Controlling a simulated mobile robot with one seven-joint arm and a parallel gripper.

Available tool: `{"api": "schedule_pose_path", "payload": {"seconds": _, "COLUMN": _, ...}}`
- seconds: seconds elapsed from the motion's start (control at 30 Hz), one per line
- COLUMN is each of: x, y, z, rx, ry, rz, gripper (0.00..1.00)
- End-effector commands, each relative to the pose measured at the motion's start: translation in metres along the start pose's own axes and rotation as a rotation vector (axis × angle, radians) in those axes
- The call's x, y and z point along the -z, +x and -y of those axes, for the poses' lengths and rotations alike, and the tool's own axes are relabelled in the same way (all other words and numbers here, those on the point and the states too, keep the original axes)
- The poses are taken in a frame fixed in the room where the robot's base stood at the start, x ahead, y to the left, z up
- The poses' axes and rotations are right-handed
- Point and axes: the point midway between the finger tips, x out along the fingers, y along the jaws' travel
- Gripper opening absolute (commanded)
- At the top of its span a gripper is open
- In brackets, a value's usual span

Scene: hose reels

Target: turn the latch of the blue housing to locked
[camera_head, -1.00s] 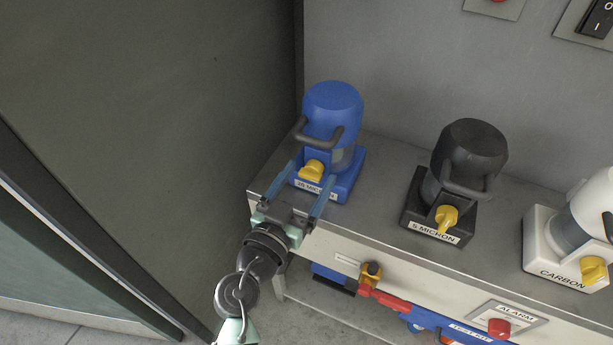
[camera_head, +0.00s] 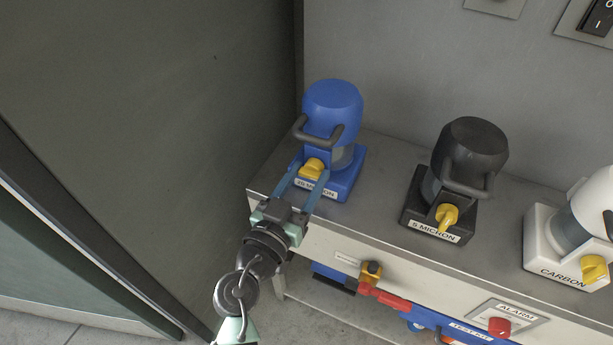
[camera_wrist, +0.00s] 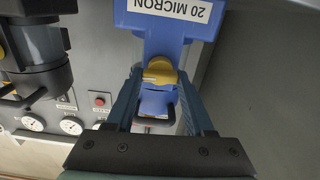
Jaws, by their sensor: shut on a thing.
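The blue housing (camera_head: 332,108) stands on a blue base labelled 20 MICRON at the left end of the shelf, with a dark grey handle on its front. Its yellow latch (camera_head: 313,168) sits on the front of the base, below the handle. The latch also shows in the wrist view (camera_wrist: 160,72). My gripper (camera_head: 311,170) is shut on the yellow latch, with one blue finger on each side of it. The wrist view shows the fingers (camera_wrist: 160,80) reaching to the latch's sides. The fingertips partly cover the latch's edges.
A black 5 MICRON housing (camera_head: 472,155) and a white CARBON housing (camera_head: 590,215), each with a yellow latch, stand to the right on the grey shelf (camera_head: 385,190). A dark panel (camera_head: 150,90) is close on the left. Below the shelf front are a red ALARM knob (camera_head: 499,327) and a blue test kit (camera_head: 455,327).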

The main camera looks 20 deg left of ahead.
Motion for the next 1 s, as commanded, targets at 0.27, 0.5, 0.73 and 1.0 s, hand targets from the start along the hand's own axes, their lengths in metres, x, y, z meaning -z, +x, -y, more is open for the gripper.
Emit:
{"api": "schedule_pose_path", "payload": {"seconds": 0.27, "x": -0.0014, "y": -0.0003, "z": 0.0008, "rx": 0.000, "ry": -0.182, "rz": 0.000, "gripper": 0.00}}
{"api": "schedule_pose_path", "payload": {"seconds": 0.5, "x": -0.0013, "y": -0.0001, "z": 0.0012, "rx": 0.000, "ry": -0.408, "rz": 0.001, "gripper": 0.00}}
{"api": "schedule_pose_path", "payload": {"seconds": 0.73, "x": -0.0012, "y": -0.0002, "z": 0.0018, "rx": 0.000, "ry": -0.627, "rz": 0.001, "gripper": 0.00}}
{"api": "schedule_pose_path", "payload": {"seconds": 1.0, "x": -0.0012, "y": -0.0002, "z": 0.0025, "rx": 0.001, "ry": -0.884, "rz": 0.002, "gripper": 0.00}}
